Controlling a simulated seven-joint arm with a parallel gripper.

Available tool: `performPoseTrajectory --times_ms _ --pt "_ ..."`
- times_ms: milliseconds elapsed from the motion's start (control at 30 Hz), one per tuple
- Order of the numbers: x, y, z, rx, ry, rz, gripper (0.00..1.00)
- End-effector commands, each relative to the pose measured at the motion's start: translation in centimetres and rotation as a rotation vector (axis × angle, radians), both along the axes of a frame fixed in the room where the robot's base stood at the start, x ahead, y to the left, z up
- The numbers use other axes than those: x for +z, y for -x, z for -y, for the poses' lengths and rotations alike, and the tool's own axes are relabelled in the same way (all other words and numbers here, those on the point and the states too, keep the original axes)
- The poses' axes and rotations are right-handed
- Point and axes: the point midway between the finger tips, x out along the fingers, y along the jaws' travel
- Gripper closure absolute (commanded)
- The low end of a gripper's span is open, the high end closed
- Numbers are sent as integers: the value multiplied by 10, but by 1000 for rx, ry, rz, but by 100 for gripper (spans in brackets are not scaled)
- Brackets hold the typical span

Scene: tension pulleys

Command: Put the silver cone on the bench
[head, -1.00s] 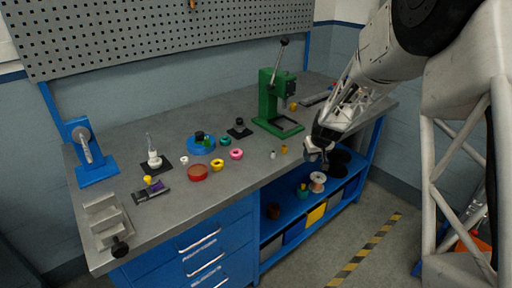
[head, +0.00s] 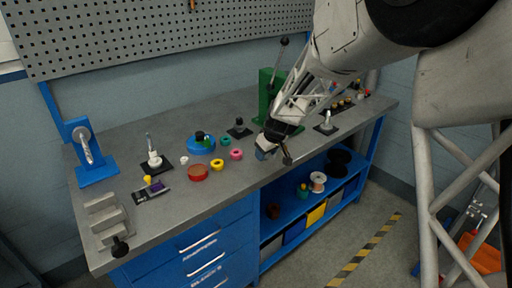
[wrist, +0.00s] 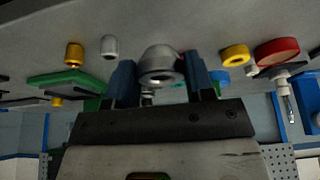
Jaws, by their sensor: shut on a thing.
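The silver cone (wrist: 160,62) is between the two blue fingers of my gripper (wrist: 160,80) in the wrist view, its round holed end toward the camera. My gripper is shut on it. In the head view my gripper (head: 273,152) is at the front edge of the grey bench (head: 160,215), right of the pink ring; the cone cannot be made out there. The bench top also fills the upper part of the wrist view (wrist: 215,18). Whether the cone touches the bench cannot be told.
A pink ring (head: 236,154), yellow ring (head: 217,165) and red disc (head: 198,173) lie left of my gripper. A green press (head: 266,85) stands behind it. A small silver piece (wrist: 108,46) and a gold piece (wrist: 74,54) are near the cone.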

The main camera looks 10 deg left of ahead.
Motion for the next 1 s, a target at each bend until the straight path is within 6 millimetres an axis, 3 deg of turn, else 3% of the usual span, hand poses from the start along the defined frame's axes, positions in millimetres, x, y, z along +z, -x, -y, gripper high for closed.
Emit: performPoseTrajectory --times_ms 467,1000 --pt "-1 -10 -2 -2 0 0 76" --pt "-8 -72 -21 -1 0 -1 76"
